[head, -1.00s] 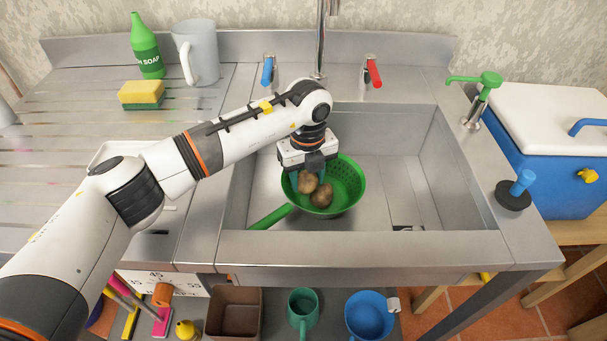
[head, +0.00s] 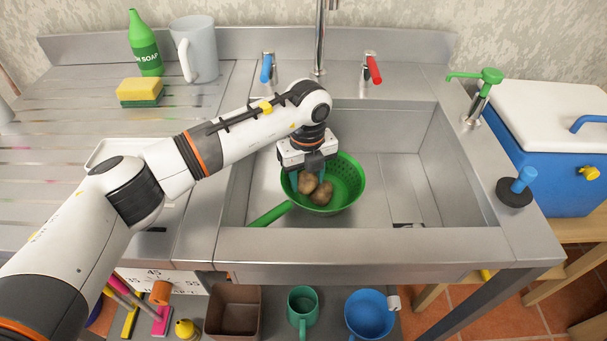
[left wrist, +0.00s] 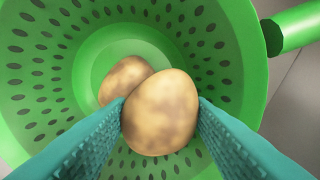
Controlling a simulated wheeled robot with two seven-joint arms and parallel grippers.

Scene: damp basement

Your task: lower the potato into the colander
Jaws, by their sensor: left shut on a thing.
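A green colander (head: 346,180) with a long handle sits in the sink, its handle toward the lower left. My left gripper (head: 307,180) points down inside the colander's left side. It is shut on a brown potato (head: 307,183), which also shows between the teal fingers (left wrist: 160,118) in the left wrist view (left wrist: 160,95). A second potato (head: 322,194) lies in the colander and shows partly behind the held one in the wrist view (left wrist: 122,80). Whether the held potato touches the other potato or the colander, I cannot tell. My right gripper is not in view.
The sink (head: 405,190) has bare floor right of the colander. A tap (head: 320,40) rises behind, between blue (head: 266,68) and red (head: 373,70) handles. A sponge (head: 140,92), soap bottle (head: 145,45) and grey jug (head: 196,50) stand on the drainboard. A plunger (head: 516,188) is at right.

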